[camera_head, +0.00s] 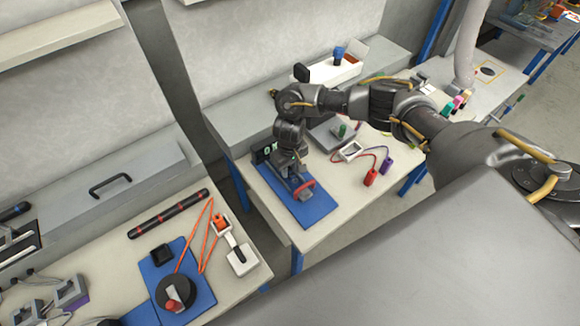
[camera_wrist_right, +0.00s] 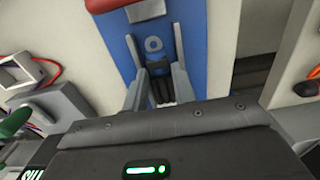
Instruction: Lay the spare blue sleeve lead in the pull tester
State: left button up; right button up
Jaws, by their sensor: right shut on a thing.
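My right gripper (camera_head: 300,180) is low over the blue mat (camera_head: 316,208) on the right-hand bench. In the right wrist view, its two grey fingers (camera_wrist_right: 160,92) are shut on a small dark ridged piece (camera_wrist_right: 158,88). A blue-grey ring-shaped part (camera_wrist_right: 153,45) lies just beyond it over the blue surface. I cannot tell whether these belong to the blue sleeve lead or the tester. A red bar (camera_head: 304,187) shows by the gripper. A small dark display with light characters (camera_head: 265,151) stands behind it. My left gripper is not in view.
A gap separates this bench from the left one, holding a black reel (camera_head: 175,292).

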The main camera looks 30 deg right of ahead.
aim_at(290, 171)
jog(key=shift+f+b, duration=0.3)
jog(key=shift+f, duration=0.5)
jog(key=o, duration=1.1)
jog(key=shift+c, duration=0.2)
jog(key=shift+r, duration=0.1)
notch_tip(290, 171, up, 11)
jog(key=p, duration=0.1)
